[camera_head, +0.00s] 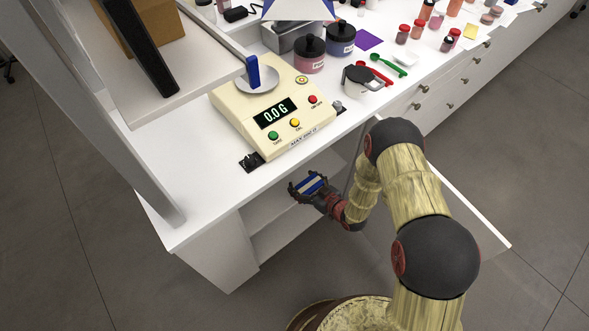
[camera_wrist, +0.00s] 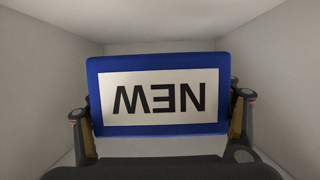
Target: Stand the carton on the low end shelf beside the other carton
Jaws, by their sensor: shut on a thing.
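The carton (camera_head: 313,184) is blue with a pale label; in the wrist view the carton (camera_wrist: 158,138) fills the middle and its label reads "NEW" upside down. My gripper (camera_head: 308,188) is shut on it, with one finger at each side in the wrist view (camera_wrist: 160,112). The carton is at the opening of the low end shelf (camera_head: 272,207), under the counter. In the wrist view, pale walls, a ceiling and a back wall surround it. No second carton is visible on this shelf; the space behind the held carton is hidden.
A white door panel (camera_head: 468,205) stands open to the right of my arm. The counter edge overhangs the shelf. A brown box (camera_head: 155,20) sits on the upper shelf.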

